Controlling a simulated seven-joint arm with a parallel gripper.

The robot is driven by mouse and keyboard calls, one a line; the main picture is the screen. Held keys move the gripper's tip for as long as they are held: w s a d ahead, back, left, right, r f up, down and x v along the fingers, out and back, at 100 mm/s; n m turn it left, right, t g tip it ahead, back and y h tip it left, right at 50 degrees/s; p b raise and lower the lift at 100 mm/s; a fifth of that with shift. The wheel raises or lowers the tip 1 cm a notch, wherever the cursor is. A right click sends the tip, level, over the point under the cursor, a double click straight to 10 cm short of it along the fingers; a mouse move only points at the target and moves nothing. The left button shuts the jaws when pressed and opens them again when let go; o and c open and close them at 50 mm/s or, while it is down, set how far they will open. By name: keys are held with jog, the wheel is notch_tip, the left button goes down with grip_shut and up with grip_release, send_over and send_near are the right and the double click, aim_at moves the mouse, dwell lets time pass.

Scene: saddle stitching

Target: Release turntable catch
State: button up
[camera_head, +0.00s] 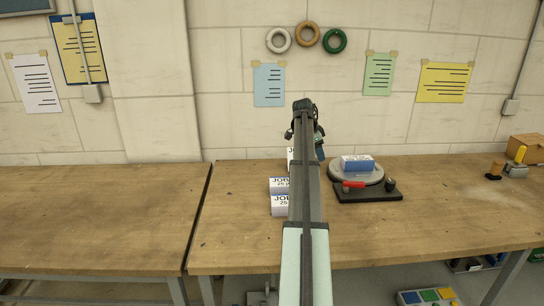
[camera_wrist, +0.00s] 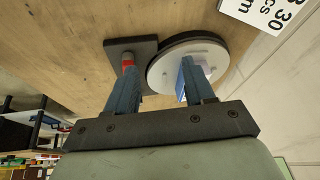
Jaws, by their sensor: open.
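The turntable is a round grey disc (camera_head: 334,175) on a dark base plate (camera_head: 375,196) on the right-hand bench. A red catch lever (camera_head: 354,185) lies at the disc's front edge, beside a dark knob (camera_head: 390,184). A blue-and-white block (camera_head: 357,163) sits on the disc. My gripper (camera_head: 318,142) is left of the turntable in the head view, partly hidden by my arm. In the wrist view my gripper (camera_wrist: 158,68) is open and empty. Its left finger overlaps the red catch (camera_wrist: 128,59), its right finger the block; contact cannot be told. The disc (camera_wrist: 160,68) shows between the fingers.
White stacks labelled JOB (camera_head: 279,205) stand left of the turntable, partly behind my arm. A cardboard box (camera_head: 526,148) and small tools (camera_head: 496,170) lie at the bench's right end. The bench top (camera_head: 440,215) right of the base plate is clear.

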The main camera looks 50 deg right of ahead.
jog(key=w+a+f+n+t, duration=0.1)
jog(key=w+a, duration=0.3)
jog(key=w, duration=0.4)
jog(key=w+a+f+n+t+h, duration=0.1)
jog(key=w+a+f, duration=0.1)
jog(key=w+a, duration=0.3)
jog(key=w, duration=0.2)
jog(key=shift+w+a+f+n+t, duration=0.15)
jog(key=shift+w+a+n+t, duration=0.15)
jog(key=shift+w, duration=0.1)
jog(key=shift+s+d, duration=0.1)
notch_tip(320, 180, up, 6)
jog(key=f+m+g+y, duration=0.1)
jog(key=m+g+y, duration=0.2)
jog(key=m+g, duration=0.25)
send_over(359, 182)
jog(key=w+a, duration=0.4)
jog(key=shift+m+t+h, duration=0.3)
jog(key=shift+m+t, duration=0.05)
jog(key=shift+t, duration=0.1)
jog(key=x, duration=1.3)
jog(key=shift+w+d, duration=0.2)
jog(key=shift+c, duration=0.3)
grip_shut()
